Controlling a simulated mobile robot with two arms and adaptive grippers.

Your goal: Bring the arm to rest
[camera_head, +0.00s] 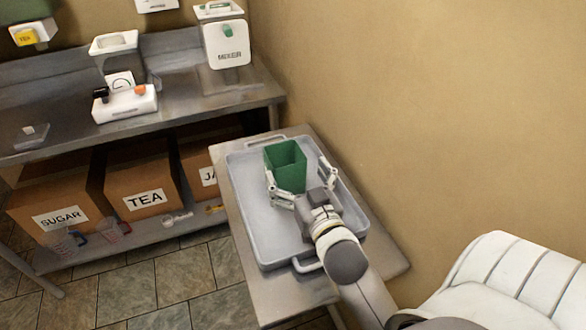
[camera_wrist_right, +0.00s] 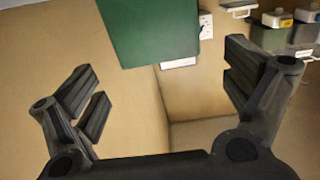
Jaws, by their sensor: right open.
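A green bucket (camera_head: 286,165) stands upright and open-topped on a grey tray (camera_head: 262,246) on a small side table. My right gripper (camera_head: 298,173) is open at the near side of the bucket, its fingers spread to either side. A gap shows between the right finger and the bucket; the left finger overlaps its edge in the picture, so contact there cannot be told. In the right wrist view the bucket (camera_wrist_right: 150,32) fills the top middle, between and beyond the open fingers (camera_wrist_right: 168,85). My left gripper is not in view.
A steel bench (camera_head: 190,107) at the left carries a mixer box (camera_head: 226,45) and a white device (camera_head: 125,105). Cardboard boxes marked SUGAR (camera_head: 55,205) and TEA (camera_head: 143,180) sit below. A tan wall (camera_head: 420,110) closes the right side. The tray's near half is mostly clear.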

